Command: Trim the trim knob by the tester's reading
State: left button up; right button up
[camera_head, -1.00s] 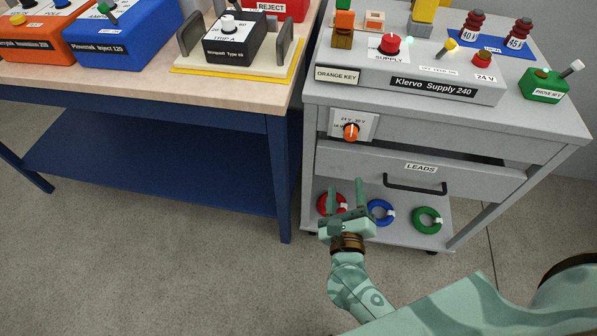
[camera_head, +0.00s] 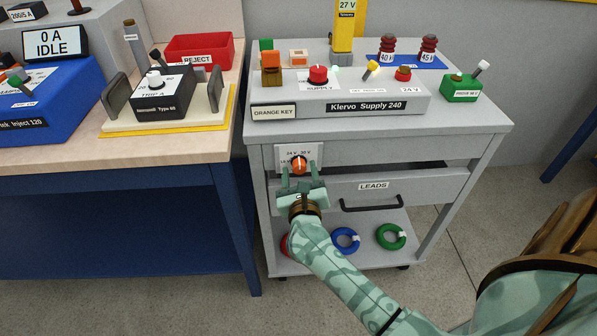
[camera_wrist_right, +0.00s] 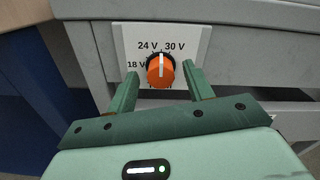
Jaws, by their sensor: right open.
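The trim knob (camera_head: 299,165) is orange with a white pointer line, on a white plate marked 18 V, 24 V and 30 V on the cart's front. In the right wrist view the knob (camera_wrist_right: 161,71) has its line near upright, between 24 V and 30 V. My right gripper (camera_head: 299,177) is open just below and in front of the knob. In the wrist view its fingers (camera_wrist_right: 160,88) stand either side of the knob's lower part, apart from it. The yellow tester (camera_head: 344,27) stands at the cart's back and reads 27 V. My left gripper is out of view.
The grey Klervo Supply 240 (camera_head: 340,103) sits on the cart top, with a red knob (camera_head: 318,74). The LEADS drawer (camera_head: 425,190) is below right of the knob. A wooden-topped blue bench (camera_head: 190,160) stands to the left.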

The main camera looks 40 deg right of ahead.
jog(key=shift+w+d, duration=0.25)
jog(key=shift+w, duration=0.15)
jog(key=c, duration=1)
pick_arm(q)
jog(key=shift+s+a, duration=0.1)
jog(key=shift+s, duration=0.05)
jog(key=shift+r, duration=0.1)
pick_arm(e)
jog(key=shift+r+n+p, duration=0.2)
jog(key=shift+n+p, duration=0.8)
jog(key=shift+p, duration=0.05)
jog(key=n+p, duration=0.2)
jog(key=n, duration=0.1)
jog(key=shift+f, duration=0.15)
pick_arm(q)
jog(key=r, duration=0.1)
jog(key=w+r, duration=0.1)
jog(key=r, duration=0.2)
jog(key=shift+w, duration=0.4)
pick_arm(e)
jog(key=shift+a+n, duration=0.1)
jog(key=shift+n, duration=0.2)
pick_arm(q)
jog(key=shift+p, duration=0.3)
pick_arm(e)
jog(key=shift+f, duration=0.15)
